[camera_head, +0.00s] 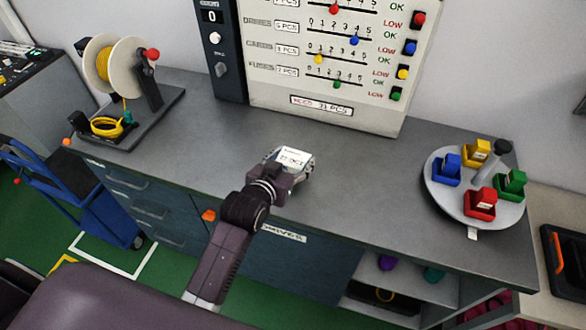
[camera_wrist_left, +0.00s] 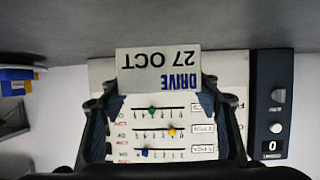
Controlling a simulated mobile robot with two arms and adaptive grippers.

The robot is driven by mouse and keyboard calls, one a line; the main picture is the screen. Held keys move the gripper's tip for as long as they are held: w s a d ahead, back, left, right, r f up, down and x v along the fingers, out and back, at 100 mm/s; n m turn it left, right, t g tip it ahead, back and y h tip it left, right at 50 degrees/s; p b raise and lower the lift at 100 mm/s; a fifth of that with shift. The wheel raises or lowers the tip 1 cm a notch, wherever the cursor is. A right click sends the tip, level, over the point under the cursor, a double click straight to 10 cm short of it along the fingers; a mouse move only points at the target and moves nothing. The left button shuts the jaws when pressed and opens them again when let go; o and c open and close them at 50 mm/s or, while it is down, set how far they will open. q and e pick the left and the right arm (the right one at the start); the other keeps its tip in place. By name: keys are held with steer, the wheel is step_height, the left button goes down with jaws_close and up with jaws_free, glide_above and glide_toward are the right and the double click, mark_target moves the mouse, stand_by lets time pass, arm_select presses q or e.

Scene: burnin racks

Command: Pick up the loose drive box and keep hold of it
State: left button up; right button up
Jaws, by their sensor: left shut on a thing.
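The drive box (camera_head: 294,158) is a small pale box with a printed label, over the middle of the grey workbench in the head view. My left gripper (camera_head: 279,175) is shut on it, and its fingers and wrist hide the box's near side. In the left wrist view the box (camera_wrist_left: 158,73) sits between the two dark fingertips (camera_wrist_left: 160,95), its label reading "DRIVE 27 OCT" upside down. I cannot tell from these frames whether the box touches the bench. My right gripper is not in view.
The workbench (camera_head: 365,190) is clear around the box. A cable reel (camera_head: 115,65) stands at the left. A round tray (camera_head: 440,190) with coloured boxes is at the right. A white panel with sliders (camera_head: 270,90) stands behind. A blue trolley (camera_head: 60,200) is at the far left.

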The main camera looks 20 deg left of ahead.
arm_select(q)
step_height(320, 180, up, 15)
steer(key=m+h+b, duration=0.2)
glide_above(286, 164)
step_height(286, 164, down, 5)
steer(key=shift+r, duration=0.15)
steer(key=s+a+f+m+g+h+b, duration=0.1)
steer(key=s+m+g+h+b, duration=0.2)
steer(key=s, duration=1.2)
steer(key=m+g+h, duration=0.2)
steer(key=m+h, duration=0.2)
steer(key=shift+m+g+h, duration=0.3)
steer(key=shift+m+h, duration=0.1)
